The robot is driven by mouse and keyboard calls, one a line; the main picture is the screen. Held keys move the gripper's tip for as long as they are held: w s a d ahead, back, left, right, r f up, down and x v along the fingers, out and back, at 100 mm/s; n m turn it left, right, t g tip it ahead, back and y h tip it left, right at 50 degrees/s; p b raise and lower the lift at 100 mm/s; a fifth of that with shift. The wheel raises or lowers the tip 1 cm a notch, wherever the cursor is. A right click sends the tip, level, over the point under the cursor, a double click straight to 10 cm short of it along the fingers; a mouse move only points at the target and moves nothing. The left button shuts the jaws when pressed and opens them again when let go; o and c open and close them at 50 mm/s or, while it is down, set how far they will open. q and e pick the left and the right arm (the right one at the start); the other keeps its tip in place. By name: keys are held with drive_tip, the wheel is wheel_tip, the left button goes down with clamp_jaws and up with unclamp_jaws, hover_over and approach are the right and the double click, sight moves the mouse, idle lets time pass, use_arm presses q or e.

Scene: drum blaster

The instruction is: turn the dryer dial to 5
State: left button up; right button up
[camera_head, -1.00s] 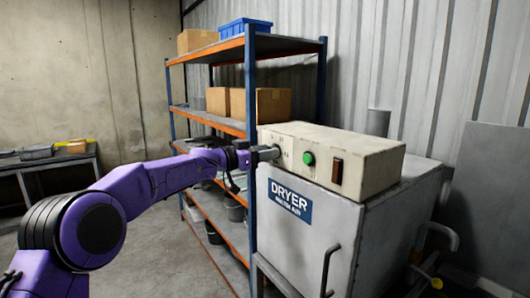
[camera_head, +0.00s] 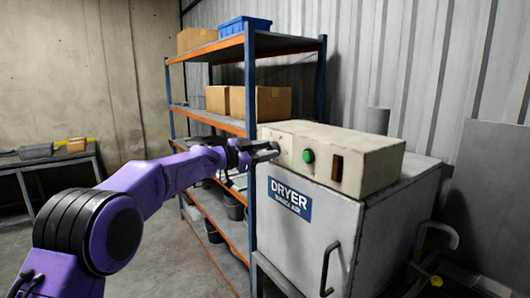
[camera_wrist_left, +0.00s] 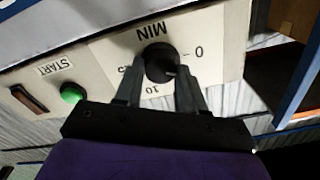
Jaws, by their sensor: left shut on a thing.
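The dryer (camera_head: 312,222) is a pale grey cabinet with a blue DRYER sign and a cream control box (camera_head: 365,163) on top. The dial (camera_wrist_left: 160,60) is a round black knob on the box's front panel, seen upside down in the wrist view. Around it are MIN, 0 at the right, 10 below and a partly hidden number at the left. My left gripper (camera_head: 268,152) reaches the panel from the left. In the wrist view its two fingers (camera_wrist_left: 160,82) are shut on the dial's sides.
The green START button (camera_head: 308,156) and a dark switch (camera_head: 337,168) sit beside the dial on the panel. A shelf rack (camera_head: 250,90) with boxes stands behind my left arm. A bench (camera_head: 45,165) stands at the far left. Open floor lies between.

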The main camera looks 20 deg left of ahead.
use_arm(q)
drive_tip(key=shift+m+b, duration=1.3)
drive_tip(key=shift+m, duration=1.9)
drive_tip(key=o, duration=1)
drive_tip(key=shift+o, duration=0.2)
